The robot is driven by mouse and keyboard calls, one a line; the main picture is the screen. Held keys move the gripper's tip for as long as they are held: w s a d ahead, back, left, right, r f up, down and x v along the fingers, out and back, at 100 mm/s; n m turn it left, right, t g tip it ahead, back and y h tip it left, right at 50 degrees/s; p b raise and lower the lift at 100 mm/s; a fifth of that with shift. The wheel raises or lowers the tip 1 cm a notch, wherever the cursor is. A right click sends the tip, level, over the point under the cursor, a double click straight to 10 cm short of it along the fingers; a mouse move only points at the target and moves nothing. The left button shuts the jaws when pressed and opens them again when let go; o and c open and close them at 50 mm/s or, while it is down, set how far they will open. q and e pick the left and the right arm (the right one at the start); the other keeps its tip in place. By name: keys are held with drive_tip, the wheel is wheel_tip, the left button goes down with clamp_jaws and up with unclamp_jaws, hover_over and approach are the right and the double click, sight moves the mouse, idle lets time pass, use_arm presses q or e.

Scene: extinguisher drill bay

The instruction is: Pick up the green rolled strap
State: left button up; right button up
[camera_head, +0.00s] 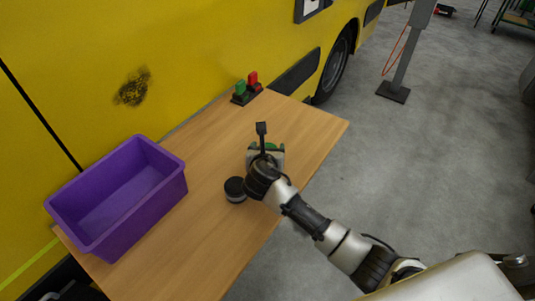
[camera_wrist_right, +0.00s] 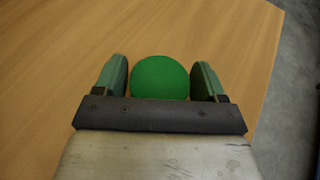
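The green rolled strap shows in the right wrist view as a smooth, rounded green shape (camera_wrist_right: 160,77) over the wooden table. My right gripper (camera_wrist_right: 160,82) has one finger on each side of it, with a narrow gap showing at each side. In the head view my right gripper (camera_head: 266,150) is low over the right part of the table (camera_head: 215,150), and the strap (camera_head: 269,146) is mostly hidden by the hand. Whether the strap rests on the wood cannot be made out. My left gripper is not in view.
A purple bin (camera_head: 150,205) stands on the left of the table. A black round object with a pale band (camera_head: 235,190) is close to my right wrist. A holder with a green (camera_head: 240,88) and a red piece (camera_head: 253,79) is at the back, beside the yellow vehicle (camera_head: 180,50).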

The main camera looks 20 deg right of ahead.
drive_tip(key=c, duration=0.7)
